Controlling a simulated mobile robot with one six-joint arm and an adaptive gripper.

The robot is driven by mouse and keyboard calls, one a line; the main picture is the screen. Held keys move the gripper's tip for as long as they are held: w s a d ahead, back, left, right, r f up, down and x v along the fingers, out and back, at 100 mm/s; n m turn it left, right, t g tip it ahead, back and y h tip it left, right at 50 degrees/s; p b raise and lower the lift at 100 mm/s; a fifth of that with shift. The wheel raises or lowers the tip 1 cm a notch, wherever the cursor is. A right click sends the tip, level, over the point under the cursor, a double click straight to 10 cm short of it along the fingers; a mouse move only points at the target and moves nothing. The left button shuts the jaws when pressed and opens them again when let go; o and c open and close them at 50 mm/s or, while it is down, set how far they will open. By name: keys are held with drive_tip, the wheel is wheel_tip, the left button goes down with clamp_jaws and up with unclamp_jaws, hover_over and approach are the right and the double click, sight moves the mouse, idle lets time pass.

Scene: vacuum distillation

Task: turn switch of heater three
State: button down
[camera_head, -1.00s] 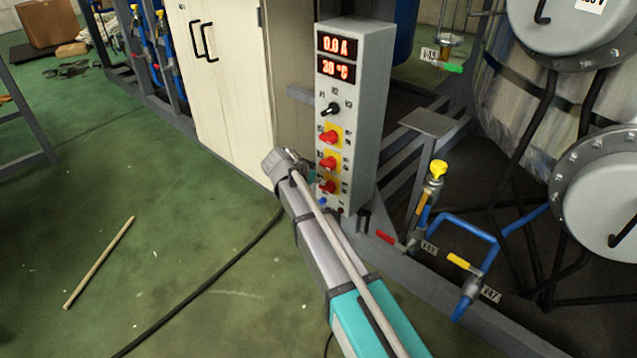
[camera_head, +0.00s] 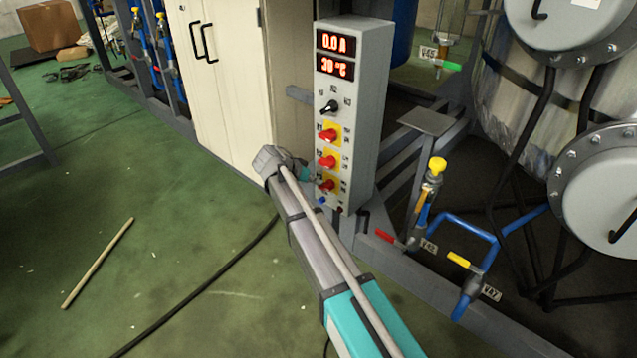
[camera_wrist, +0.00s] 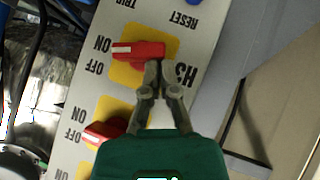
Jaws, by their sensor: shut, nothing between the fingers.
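The red H3 switch (camera_wrist: 138,51) sits on a yellow plate in the wrist view, with ON and OFF printed at its left. Its handle lies almost level there, its white-marked left end nearer to ON. In the head view it is the lowest red switch (camera_head: 326,185) on the grey control box (camera_head: 366,110). My gripper (camera_wrist: 157,68) is shut and empty, its tips at the right end of the H3 handle. I cannot tell whether they touch it. In the head view my gripper (camera_head: 312,177) is small beside the lowest switch, its fingers hardly visible.
Another red switch (camera_wrist: 105,132) lies close to my left finger in the wrist view. A blue button (camera_wrist: 193,2) shows at the top edge. A white cabinet (camera_head: 215,90) stands left of the box, and valves with blue pipes (camera_head: 465,228) stand at its right.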

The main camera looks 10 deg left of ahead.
drive_tip(key=shift+w+a+f+b, duration=0.1)
drive_tip(key=shift+a+f+b, duration=0.05)
drive_tip(key=shift+f+b, duration=0.35)
idle(0.3)
drive_tip(key=shift+f+b, duration=0.85)
drive_tip(key=shift+f, duration=0.25)
